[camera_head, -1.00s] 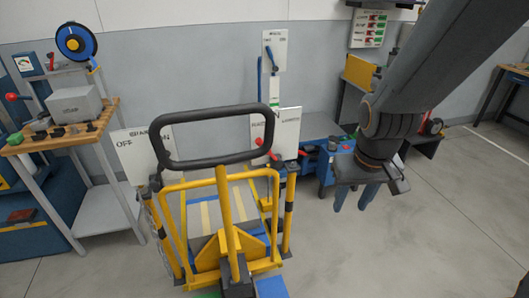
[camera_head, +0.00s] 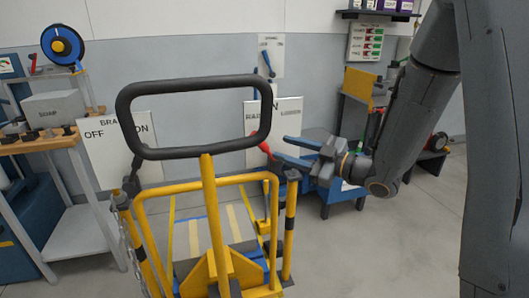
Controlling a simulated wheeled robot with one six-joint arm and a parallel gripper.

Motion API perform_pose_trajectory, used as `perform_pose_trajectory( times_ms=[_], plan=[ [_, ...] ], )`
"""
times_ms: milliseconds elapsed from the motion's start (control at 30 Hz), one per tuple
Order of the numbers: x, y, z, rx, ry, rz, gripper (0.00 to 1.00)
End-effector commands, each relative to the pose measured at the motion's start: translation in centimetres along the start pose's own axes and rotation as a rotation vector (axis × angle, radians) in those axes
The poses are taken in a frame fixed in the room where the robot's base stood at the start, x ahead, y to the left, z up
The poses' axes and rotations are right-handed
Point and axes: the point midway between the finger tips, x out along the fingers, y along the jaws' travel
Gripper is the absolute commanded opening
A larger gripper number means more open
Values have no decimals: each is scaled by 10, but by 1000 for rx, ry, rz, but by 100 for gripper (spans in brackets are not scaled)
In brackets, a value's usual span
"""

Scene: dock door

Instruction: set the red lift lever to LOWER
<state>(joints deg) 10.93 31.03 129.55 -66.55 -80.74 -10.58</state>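The red lift lever (camera_head: 263,147) is in front of a white sign panel (camera_head: 286,112) with lettering that appears to read RAISE on the left and LOWER on the right. The lever leans up and to the left, its red end on the RAISE side. My gripper (camera_head: 281,147) is just right of the lever, its two blue-grey fingers pointing left toward it. The fingers are apart, with a gap between them. I cannot tell whether the lower finger touches the lever. The lever's base is partly hidden behind the yellow frame.
A yellow cart (camera_head: 208,185) with a black handle loop (camera_head: 196,84) stands in front. A white BRAKE panel (camera_head: 118,143) marked OFF and ON is at left. A blue lever (camera_head: 267,63) is on the wall panel above. A wooden-topped bench (camera_head: 40,143) stands at far left.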

Motion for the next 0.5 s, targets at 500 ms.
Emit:
perform_pose_trajectory(
  times_ms=[500],
  plan=[
    [61,-4,-6,-4,32,-13,39]
  ],
)
